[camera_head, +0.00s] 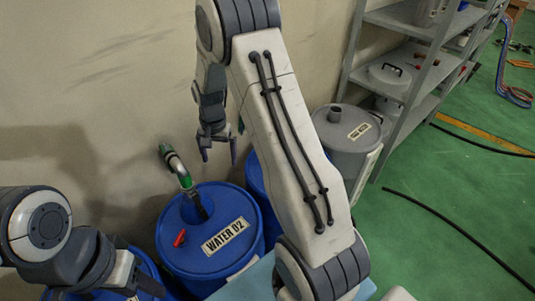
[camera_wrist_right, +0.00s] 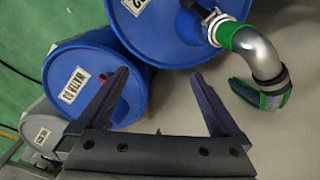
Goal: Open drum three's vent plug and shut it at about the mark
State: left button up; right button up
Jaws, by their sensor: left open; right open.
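The blue drum taken as drum three (camera_head: 255,182) is mostly hidden behind my right arm in the head view. In the right wrist view this blue drum (camera_wrist_right: 120,100) has a white label and a small red plug (camera_wrist_right: 102,78) on its lid, beside one finger. My right gripper (camera_head: 219,155) is open and empty, pointing down above the drums near the wall. Its two dark fingers also show in the wrist view (camera_wrist_right: 158,76), apart, with nothing between them. My left gripper (camera_head: 140,284) is low at the left, open, partly hidden. I cannot make out a mark.
The WATER 02 drum (camera_head: 185,255) has a red plug (camera_head: 179,238) and a green-and-metal pipe (camera_head: 178,168) rising from its lid. A grey drum (camera_head: 345,140) stands right of my arm, before a metal shelf (camera_head: 400,100). Black hoses (camera_head: 450,222) lie on the green floor.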

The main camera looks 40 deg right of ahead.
jog(key=s+d+f+m+p, duration=0.15)
jog(key=d+f+m, duration=0.25)
jog(key=d, duration=0.6)
jog(key=w+d+f+m+p, duration=0.1)
jog(key=d+f+m+p, duration=0.25)
jog(key=d, duration=0.55)
pick_arm(q)
notch_tip(320, 180, up, 7)
pick_arm(e)
jog(key=f, duration=1.1)
jog(key=shift+s+d+f, duration=0.25)
jog(key=shift+s, duration=0.05)
jog(key=c, duration=1.2)
jog(key=shift+f+n+b, duration=0.1)
jog(key=shift+n+b, duration=0.75)
jog(key=shift+c, duration=0.2)
jog(key=n+b, duration=0.1)
jog(key=n, duration=0.1)
jog(key=shift+w+n+b, duration=0.1)
jog(key=shift+n+b, duration=0.2)
jog(key=shift+b, duration=0.05)
jog(key=n+b, duration=0.1)
jog(key=n, duration=0.2)
pick_arm(q)
jog(key=shift+f+b, duration=0.65)
jog(key=shift+f, duration=2.3)
pick_arm(e)
jog(key=shift+a+n, duration=0.1)
jog(key=shift+n, duration=1.3)
